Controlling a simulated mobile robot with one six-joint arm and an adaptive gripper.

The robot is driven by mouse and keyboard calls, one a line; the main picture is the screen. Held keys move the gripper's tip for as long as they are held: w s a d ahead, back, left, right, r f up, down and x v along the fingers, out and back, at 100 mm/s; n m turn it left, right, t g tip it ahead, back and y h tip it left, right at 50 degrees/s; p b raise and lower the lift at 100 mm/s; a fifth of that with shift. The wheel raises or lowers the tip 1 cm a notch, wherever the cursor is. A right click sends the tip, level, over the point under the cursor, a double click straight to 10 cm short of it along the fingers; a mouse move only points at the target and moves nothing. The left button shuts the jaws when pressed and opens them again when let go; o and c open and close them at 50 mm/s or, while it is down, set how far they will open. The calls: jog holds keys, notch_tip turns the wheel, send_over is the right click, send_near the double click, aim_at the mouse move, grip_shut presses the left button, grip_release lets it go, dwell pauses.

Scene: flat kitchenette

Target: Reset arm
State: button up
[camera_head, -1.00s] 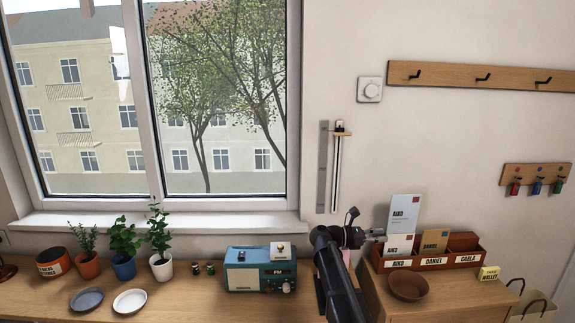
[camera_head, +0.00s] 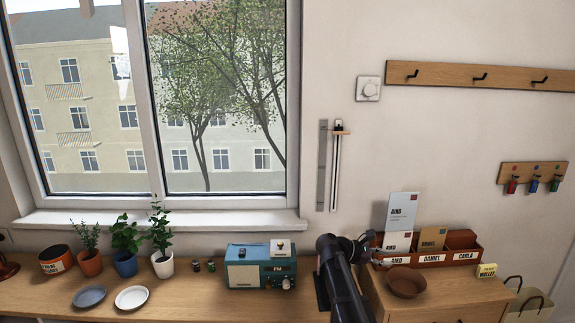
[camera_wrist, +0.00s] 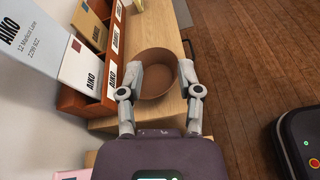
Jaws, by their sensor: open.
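My gripper (camera_wrist: 160,83) is open and empty in the wrist view, its two fingers apart in front of a brown bowl. In the head view my gripper (camera_head: 378,253) is small and sits at the left end of the letter sorter, left of and above the bowl (camera_head: 407,282). My dark arm rises from the bottom edge there and bends right toward the sorter.
The wooden letter sorter (camera_head: 437,258) has compartments labelled AIKO, DANIEL and CARLA, with envelopes in the first two. A blue radio (camera_head: 260,270), plates (camera_head: 131,298) and potted plants (camera_head: 125,265) stand left of my arm.

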jog(key=s+a+f+m+y, duration=0.4)
jog(key=s+f+m+y, duration=0.4)
jog(key=s+f, duration=0.3)
jog(key=s+a+f+m+y, duration=0.2)
jog(key=s+a+m+y, duration=0.4)
jog(key=s, duration=0.4)
jog(key=a+m, duration=0.1)
jog(key=a, duration=0.1)
jog(key=shift+a+f+y, duration=0.2)
jog(key=shift+a+y, duration=0.2)
